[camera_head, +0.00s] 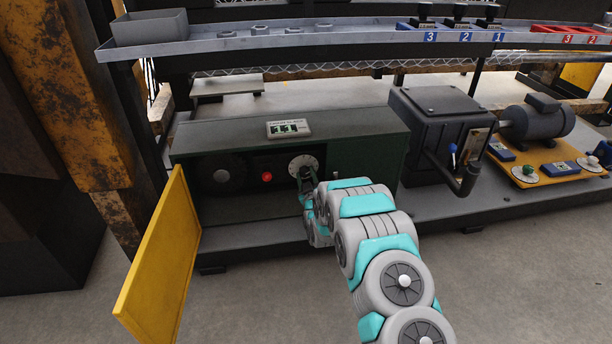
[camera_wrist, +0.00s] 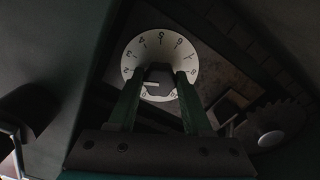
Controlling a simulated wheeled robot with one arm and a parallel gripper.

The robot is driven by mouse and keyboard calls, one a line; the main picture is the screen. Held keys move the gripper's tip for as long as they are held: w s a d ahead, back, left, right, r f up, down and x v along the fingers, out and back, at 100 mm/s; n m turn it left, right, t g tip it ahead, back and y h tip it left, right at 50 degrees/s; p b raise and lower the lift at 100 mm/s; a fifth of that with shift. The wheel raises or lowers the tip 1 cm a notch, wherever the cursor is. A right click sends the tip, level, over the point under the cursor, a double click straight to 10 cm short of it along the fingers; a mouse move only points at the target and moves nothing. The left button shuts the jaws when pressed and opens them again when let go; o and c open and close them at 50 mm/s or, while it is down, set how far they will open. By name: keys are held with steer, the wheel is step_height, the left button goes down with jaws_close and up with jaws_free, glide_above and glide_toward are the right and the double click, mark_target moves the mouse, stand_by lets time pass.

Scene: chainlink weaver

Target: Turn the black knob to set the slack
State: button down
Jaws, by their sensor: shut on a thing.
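The black knob (camera_wrist: 158,80) sits in the middle of a white numbered dial (camera_wrist: 160,48) in the wrist view. In the head view the dial (camera_head: 303,163) is on the front of a dark green machine box (camera_head: 370,160), and my gripper mostly hides the knob. My gripper (camera_wrist: 157,82) is shut on the knob, with one finger on each side of it. In the head view my gripper (camera_head: 306,180) reaches the dial from the front. A pale pointer mark shows on the knob, but the number it points to is unclear.
A red button (camera_head: 267,177) is left of the dial. A yellow door (camera_head: 160,262) stands open at the left. A counter display (camera_head: 288,128) sits on the box top. A black unit with a lever (camera_head: 466,178) stands at the right. A toothed wheel (camera_wrist: 270,125) shows in the wrist view.

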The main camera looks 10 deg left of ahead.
steer(key=shift+f, duration=0.1)
steer(key=shift+c, duration=1.7)
jaws_free()
steer(key=shift+s, duration=0.1)
steer(key=v, duration=0.7)
steer(key=shift+s+p, duration=0.3)
steer(key=shift+p, duration=0.05)
steer(key=shift+d, duration=0.1)
